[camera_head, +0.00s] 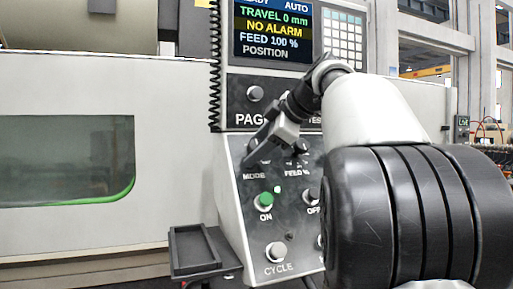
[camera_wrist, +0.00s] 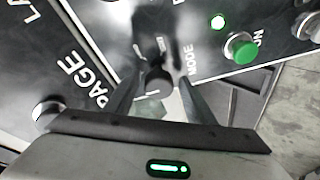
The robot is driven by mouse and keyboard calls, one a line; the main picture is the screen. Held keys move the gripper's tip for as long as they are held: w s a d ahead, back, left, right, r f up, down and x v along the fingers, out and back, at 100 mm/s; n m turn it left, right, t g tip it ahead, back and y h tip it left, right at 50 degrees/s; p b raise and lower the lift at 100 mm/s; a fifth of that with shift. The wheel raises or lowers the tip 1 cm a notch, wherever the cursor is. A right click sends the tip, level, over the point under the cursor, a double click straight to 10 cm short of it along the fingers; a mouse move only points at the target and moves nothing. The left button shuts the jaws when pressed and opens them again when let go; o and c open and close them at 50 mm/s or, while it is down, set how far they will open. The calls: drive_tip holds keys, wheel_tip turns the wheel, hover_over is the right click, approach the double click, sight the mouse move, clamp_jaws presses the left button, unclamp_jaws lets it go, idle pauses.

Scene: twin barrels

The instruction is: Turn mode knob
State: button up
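The mode knob is a small dark knob (camera_wrist: 157,77) beside the MODE label in the wrist view. In the head view it is mostly hidden behind my gripper (camera_head: 262,145), just above the MODE label. In the wrist view the two dark fingers of my gripper (camera_wrist: 160,84) stand on either side of the knob. Narrow gaps seem to show between fingers and knob, so the gripper looks open around it, not clamped. Exact contact and the knob's pointer angle are hard to make out. The screen (camera_head: 273,32) shows AUTO and NO ALARM.
A green ON button (camera_head: 264,200) sits below the mode knob, with a lit green lamp (camera_head: 278,189) beside it. The PAGE knob (camera_head: 255,93) is above, the CYCLE button (camera_head: 276,251) below. A dark tray (camera_head: 194,272) juts out lower left.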

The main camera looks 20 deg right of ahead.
drive_tip(key=p+v, duration=0.2)
drive_tip(key=v, duration=1.5)
drive_tip(key=shift+s, duration=0.2)
drive_tip(key=shift+d+r, duration=0.15)
